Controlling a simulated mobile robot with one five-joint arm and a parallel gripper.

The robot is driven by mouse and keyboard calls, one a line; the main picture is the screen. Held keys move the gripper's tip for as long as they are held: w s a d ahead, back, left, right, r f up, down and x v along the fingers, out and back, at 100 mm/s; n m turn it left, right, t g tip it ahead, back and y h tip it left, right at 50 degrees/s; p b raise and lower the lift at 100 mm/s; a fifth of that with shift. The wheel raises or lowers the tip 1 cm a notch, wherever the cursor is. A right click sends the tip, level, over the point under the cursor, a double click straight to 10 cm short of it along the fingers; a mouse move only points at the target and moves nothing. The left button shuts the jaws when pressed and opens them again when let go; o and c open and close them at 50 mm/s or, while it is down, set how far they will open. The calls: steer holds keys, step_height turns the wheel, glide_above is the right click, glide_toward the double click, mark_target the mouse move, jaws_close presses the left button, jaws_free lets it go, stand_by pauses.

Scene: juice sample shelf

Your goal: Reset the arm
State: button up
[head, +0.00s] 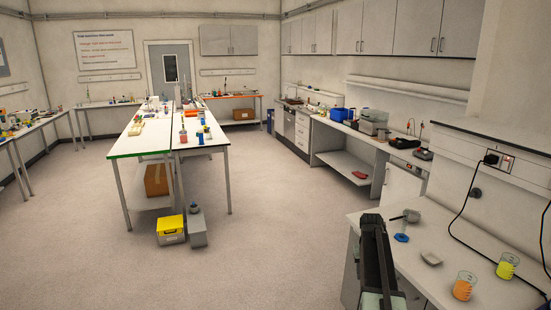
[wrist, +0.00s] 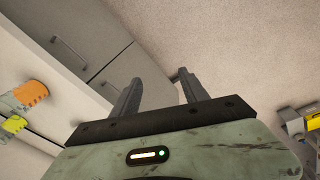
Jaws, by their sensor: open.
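My gripper (wrist: 160,90) shows in the wrist view with its two dark fingers apart and nothing between them. Beyond the fingers are pale floor and grey cabinet fronts (wrist: 85,50). In the head view my arm rises at the lower right, in front of the near edge of the white counter (head: 440,265). The fingertips cannot be made out clearly there. The gripper is not holding anything.
On the counter stand a beaker of orange liquid (head: 464,287), a beaker of yellow liquid (head: 507,266), a small dish (head: 431,258) and a blue-based item (head: 402,238). A yellow box (head: 171,230) stands by the central bench (head: 140,140). The floor between is clear.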

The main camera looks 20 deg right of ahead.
steer(key=s+a+f+n+b, duration=0.1)
steer(key=a+f+n+b, duration=0.1)
steer(key=a, duration=1.3)
steer(key=a+f+n+b, duration=0.1)
steer(key=a+f+n, duration=0.1)
steer(key=a, duration=1.4)
steer(key=s+a+y, duration=0.1)
steer(key=s+a, duration=0.8)
steer(key=s, duration=0.1)
steer(key=shift+s+a+f+n+y+b, duration=0.25)
steer(key=shift+a+f+n+y+b, duration=0.05)
steer(key=shift+a+f+b, duration=0.1)
